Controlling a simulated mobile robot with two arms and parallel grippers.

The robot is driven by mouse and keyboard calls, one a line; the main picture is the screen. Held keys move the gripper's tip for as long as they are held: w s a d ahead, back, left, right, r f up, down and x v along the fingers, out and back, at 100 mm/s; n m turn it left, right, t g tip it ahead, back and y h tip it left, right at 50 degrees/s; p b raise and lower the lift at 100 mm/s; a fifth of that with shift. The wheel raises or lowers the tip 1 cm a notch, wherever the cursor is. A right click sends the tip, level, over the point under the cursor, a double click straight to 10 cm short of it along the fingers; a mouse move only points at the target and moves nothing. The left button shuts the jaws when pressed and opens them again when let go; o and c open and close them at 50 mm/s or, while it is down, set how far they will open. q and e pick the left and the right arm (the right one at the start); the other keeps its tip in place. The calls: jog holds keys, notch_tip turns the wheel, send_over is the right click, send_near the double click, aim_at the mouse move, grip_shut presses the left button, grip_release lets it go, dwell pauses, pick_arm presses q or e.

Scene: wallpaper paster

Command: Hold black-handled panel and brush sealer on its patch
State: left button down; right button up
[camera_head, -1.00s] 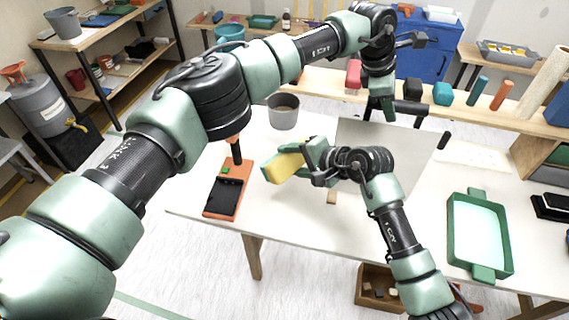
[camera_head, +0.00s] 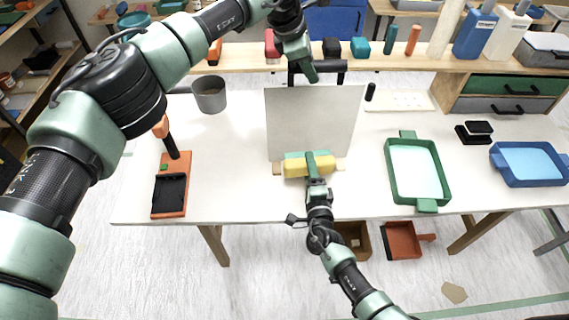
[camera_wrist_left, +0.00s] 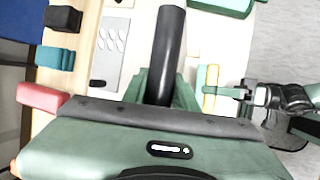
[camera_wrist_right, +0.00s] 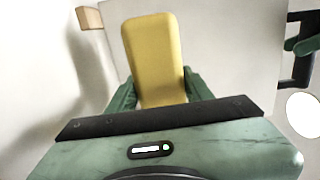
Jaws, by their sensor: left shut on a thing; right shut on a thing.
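A grey panel (camera_head: 310,112) stands upright near the back middle of the table in the head view. My left gripper (camera_head: 312,72) is shut on its black handle (camera_head: 333,66) at the top; the handle also fills the fingers in the left wrist view (camera_wrist_left: 166,50). My right gripper (camera_head: 316,166) is shut on a yellow block-shaped brush (camera_head: 295,168) with a teal edge. The brush is at the panel's lower front; I cannot tell whether it touches. The yellow body shows upright between the fingers in the right wrist view (camera_wrist_right: 154,55). No separate patch is distinguishable.
A green tray (camera_head: 390,172) with pale liquid is right of the panel, a blue tray (camera_head: 497,166) further right. A grey bucket (camera_head: 209,97) and an orange-black tool (camera_head: 170,192) are left. A back shelf (camera_head: 410,63) holds coloured blocks and bottles.

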jog(key=shift+s+d+f+m+h, duration=0.1)
jog(key=shift+d+m+h, duration=0.2)
jog(key=shift+d, duration=0.4)
jog(key=shift+w, duration=1.2)
jog(key=shift+w+a, duration=0.1)
jog(key=shift+w, duration=1.15)
dwell(0.9)
dwell(1.5)
jog(key=shift+s+r, duration=0.1)
jog(key=shift+r, duration=1.3)
jog(key=shift+r, duration=2.4)
